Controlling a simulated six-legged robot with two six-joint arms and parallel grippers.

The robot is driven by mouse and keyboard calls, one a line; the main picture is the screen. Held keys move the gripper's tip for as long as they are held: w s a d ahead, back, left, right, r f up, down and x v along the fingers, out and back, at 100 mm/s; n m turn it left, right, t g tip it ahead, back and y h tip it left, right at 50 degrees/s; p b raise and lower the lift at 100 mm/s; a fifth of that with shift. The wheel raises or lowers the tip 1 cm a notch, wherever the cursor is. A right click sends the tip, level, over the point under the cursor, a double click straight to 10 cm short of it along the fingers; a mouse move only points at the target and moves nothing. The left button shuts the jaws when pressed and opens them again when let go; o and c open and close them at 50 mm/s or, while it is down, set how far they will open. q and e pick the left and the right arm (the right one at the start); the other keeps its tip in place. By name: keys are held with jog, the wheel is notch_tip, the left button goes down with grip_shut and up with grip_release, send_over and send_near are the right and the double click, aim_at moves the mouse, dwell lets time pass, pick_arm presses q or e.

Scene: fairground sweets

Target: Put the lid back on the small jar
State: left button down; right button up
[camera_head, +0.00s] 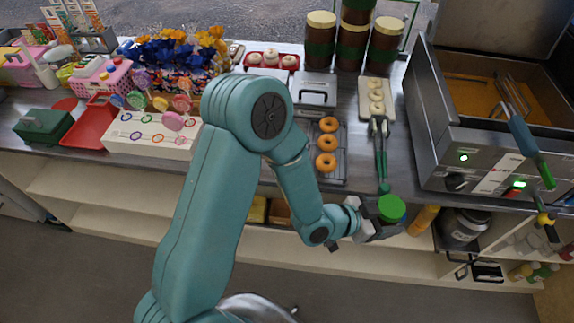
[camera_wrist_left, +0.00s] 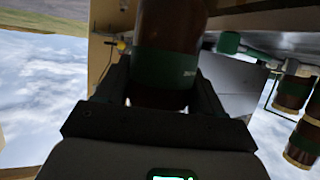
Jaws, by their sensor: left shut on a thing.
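In the left wrist view my gripper's dark fingers (camera_wrist_left: 163,95) stand either side of a brown cylinder with a dark green band (camera_wrist_left: 165,66) and small white print. I cannot tell there whether the lid and this brown body are joined. The fingers' base hides the cylinder's lower end in that view. I cannot make out a separate small open jar. My right gripper is not in view.
Large brown jars (camera_head: 351,47) with cream lids stand at the counter's back. A fryer (camera_head: 447,140) with tool handles is at the right. Doughnuts (camera_head: 327,143) on a rack and green-handled tongs (camera_head: 381,160) lie near the front edge. Shelves with bottles and a dark jar (camera_head: 462,230) are below.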

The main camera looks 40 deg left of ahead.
pick_arm(q)
jog(key=w+a+r+n+t+y+p, duration=0.1)
jog(key=w+a+r+n+y, duration=0.45)
jog(key=a, duration=0.45)
jog(key=w+a+r+n+t+y+p, duration=0.1)
jog(key=w+a+r+n+y, duration=0.45)
jog(key=a, duration=0.45)
jog(key=s+a+r+n+g+y, duration=0.4)
jog(key=s+a+n+g, duration=0.1)
jog(key=a, duration=0.3)
jog(key=s+a+r+n+g+y+p, duration=0.1)
jog(key=s+a+r+n+g+y, duration=0.4)
jog(key=s+a+n, duration=0.1)
jog(key=shift+s+a+p, duration=0.3)
jog(key=shift+s+a, duration=0.25)
jog(key=shift+a, duration=0.3)
notch_tip(320, 180, down, 16)
